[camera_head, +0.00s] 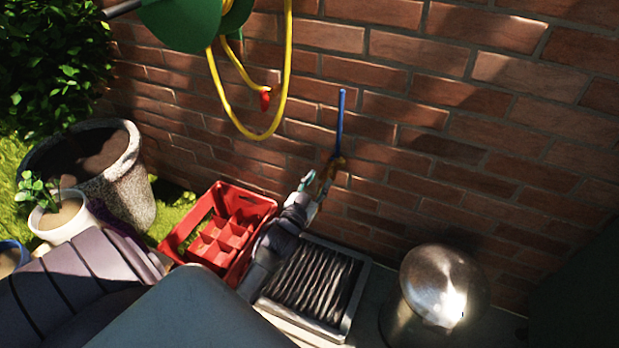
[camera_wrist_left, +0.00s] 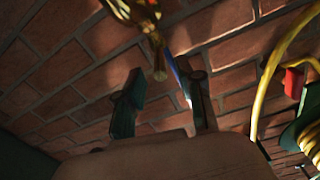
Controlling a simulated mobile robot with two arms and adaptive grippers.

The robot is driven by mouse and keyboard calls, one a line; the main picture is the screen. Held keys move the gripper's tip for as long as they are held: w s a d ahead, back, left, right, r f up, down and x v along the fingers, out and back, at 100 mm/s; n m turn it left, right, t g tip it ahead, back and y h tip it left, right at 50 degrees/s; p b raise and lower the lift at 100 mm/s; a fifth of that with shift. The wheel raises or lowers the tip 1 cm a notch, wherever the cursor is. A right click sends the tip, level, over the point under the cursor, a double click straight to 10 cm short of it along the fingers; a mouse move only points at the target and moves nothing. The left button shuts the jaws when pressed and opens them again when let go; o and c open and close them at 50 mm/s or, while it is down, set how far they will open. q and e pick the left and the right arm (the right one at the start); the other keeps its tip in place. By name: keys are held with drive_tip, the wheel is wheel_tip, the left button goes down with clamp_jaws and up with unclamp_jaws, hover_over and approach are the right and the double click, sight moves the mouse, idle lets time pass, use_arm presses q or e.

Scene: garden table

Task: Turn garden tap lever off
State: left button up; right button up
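The garden tap has a brass body (camera_head: 335,166) on the brick wall and a long blue lever (camera_head: 341,118). In the head view the lever points straight up. My left gripper (camera_head: 314,182) is beside the tap's lower left, partly overlapping it in the picture. In the left wrist view my left gripper (camera_wrist_left: 162,78) is open, its two fingers well apart. The brass tap (camera_wrist_left: 148,28) shows ahead, at the top. The blue lever (camera_wrist_left: 178,75) runs down between the fingers in the picture, close to the right finger. Contact cannot be told. My right gripper is not in view.
A yellow hose (camera_head: 288,62) hangs from a green reel (camera_head: 190,22) left of the tap. Below stand a red crate (camera_head: 262,204), a tray with dark ridges (camera_head: 352,315) and a shiny metal dome (camera_head: 440,280). Planters (camera_head: 135,190) stand left. The wall right of the tap is clear.

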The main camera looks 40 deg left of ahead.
use_arm(q)
drive_tip(key=v, duration=0.6)
idle(0.4)
